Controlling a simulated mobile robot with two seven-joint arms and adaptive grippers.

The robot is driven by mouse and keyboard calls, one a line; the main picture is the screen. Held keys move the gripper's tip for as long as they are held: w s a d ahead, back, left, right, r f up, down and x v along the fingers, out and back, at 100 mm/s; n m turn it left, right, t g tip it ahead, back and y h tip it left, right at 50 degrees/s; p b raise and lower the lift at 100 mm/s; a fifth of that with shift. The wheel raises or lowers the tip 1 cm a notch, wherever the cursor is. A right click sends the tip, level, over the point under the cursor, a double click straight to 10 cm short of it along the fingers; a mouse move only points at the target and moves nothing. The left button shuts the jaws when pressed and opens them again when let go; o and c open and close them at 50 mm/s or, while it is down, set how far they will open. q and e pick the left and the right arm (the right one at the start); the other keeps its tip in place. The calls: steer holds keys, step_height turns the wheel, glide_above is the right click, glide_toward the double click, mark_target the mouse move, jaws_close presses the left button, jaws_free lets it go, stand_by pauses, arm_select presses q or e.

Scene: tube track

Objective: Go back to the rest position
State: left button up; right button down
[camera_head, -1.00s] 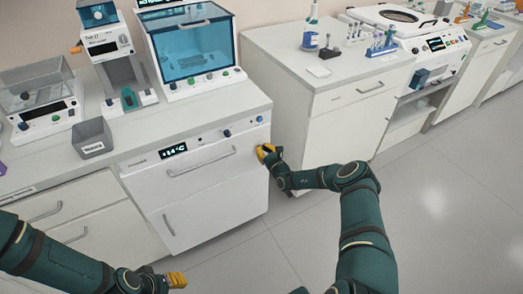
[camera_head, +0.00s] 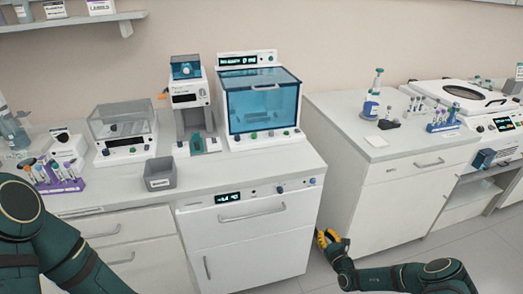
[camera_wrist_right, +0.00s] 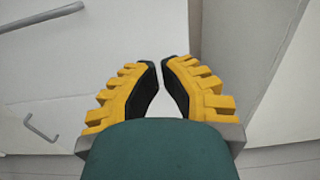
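My right gripper (camera_head: 328,238) shows low in the head view, in front of the gap between the two counters. In the right wrist view, its two yellow fingers with dark pads (camera_wrist_right: 160,62) lean together, their tips almost meeting with a narrow gap. Nothing is held between them. My left arm (camera_head: 60,245) comes in at the lower left, bent; its gripper is outside the picture.
The white cabinet with a drawer-like front (camera_head: 245,215) stands just left of my right gripper. A second counter (camera_head: 400,195) stands to its right. The left counter carries a grey bin (camera_head: 160,180), a tube rack (camera_head: 55,180) and a blue-windowed device (camera_head: 262,105). Floor is clear in front.

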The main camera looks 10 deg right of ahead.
steer(key=s+a+n+g+y, duration=0.2)
steer(key=a+n+g+y, duration=0.15)
steer(key=a, duration=0.45)
steer(key=s+a+r+n+g+y, duration=0.1)
steer(key=s+a+n+g+y, duration=0.15)
steer(key=a+n+y, duration=0.4)
steer(key=s+a+n+g+y, duration=0.1)
steer(key=s+a+n+g, duration=0.15)
steer(key=a, duration=0.65)
steer(key=s+a+n+g+h, duration=0.5)
steer(key=s+n+g, duration=0.55)
steer(key=s, duration=0.55)
steer(key=s+r+n+t+h, duration=0.2)
steer(key=s+r+n, duration=0.3)
steer(key=n, duration=0.5)
steer(key=shift+a+r+n+t+h, duration=0.3)
steer(key=shift+r+n+h, duration=0.15)
steer(key=shift+r, duration=0.3)
